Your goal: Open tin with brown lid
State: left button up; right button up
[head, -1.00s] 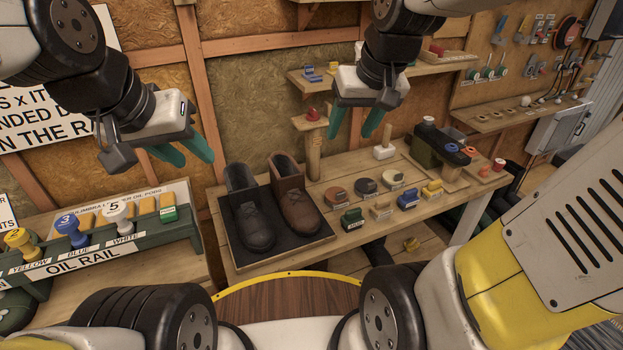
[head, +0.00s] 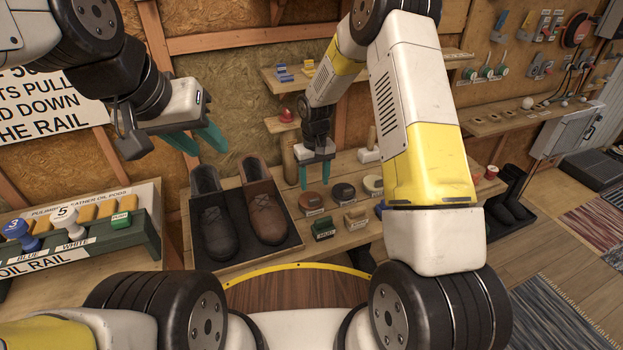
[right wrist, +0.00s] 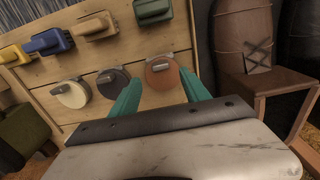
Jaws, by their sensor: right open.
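The tin with the brown lid (head: 313,200) lies on the wooden bench, just right of the boots. In the right wrist view the brown-lidded tin (right wrist: 162,72) appears between my finger tips, with a small metal tab at its upper edge. My right gripper (head: 317,178) is open and empty, pointing down just above and behind that tin. In the right wrist view my right gripper (right wrist: 160,77) has one finger on either side of the lid; I cannot tell whether they touch it.
A dark-lidded tin (head: 344,192) and a cream-lidded tin (head: 373,185) sit right of it. A brown boot (head: 264,218) and a black boot (head: 217,232) stand on a dark mat to the left. Brushes, including a green one (head: 323,229), lie in front.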

aim_at(314, 199)
notch_tip(314, 199, down, 7)
jog(key=shift+f, duration=0.2)
dwell(0.3)
grip_shut()
dwell(1.3)
